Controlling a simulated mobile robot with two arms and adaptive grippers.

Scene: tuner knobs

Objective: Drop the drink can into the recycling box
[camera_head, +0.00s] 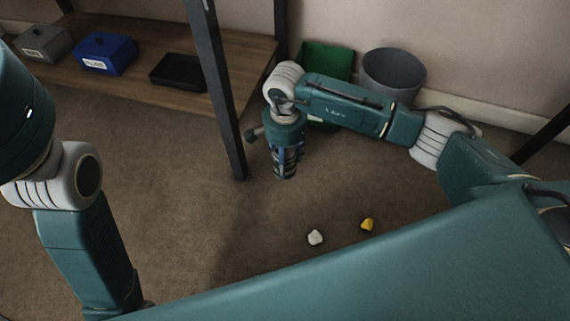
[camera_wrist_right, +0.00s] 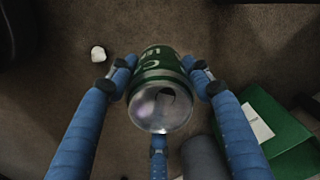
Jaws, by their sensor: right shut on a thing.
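A green and silver drink can (camera_wrist_right: 163,90) sits between the blue fingers of my right gripper (camera_wrist_right: 160,85), its silver top facing the right wrist camera. In the head view my right gripper (camera_head: 286,165) points down above the carpet, right of the dark shelf post; the can is not clear there. The green box (camera_head: 326,62), likely the recycling box, stands by the wall behind my right arm, partly hidden by it. It also shows at the lower right of the right wrist view (camera_wrist_right: 272,125), with a white label. My left gripper is out of view.
A grey bin (camera_head: 393,75) stands right of the green box. A wooden shelf (camera_head: 165,92) at the left bears a blue box (camera_head: 105,53), a grey box (camera_head: 43,42) and a black tray (camera_head: 178,71). A white crumpled piece (camera_head: 315,237) and a yellow one (camera_head: 367,224) lie on the carpet.

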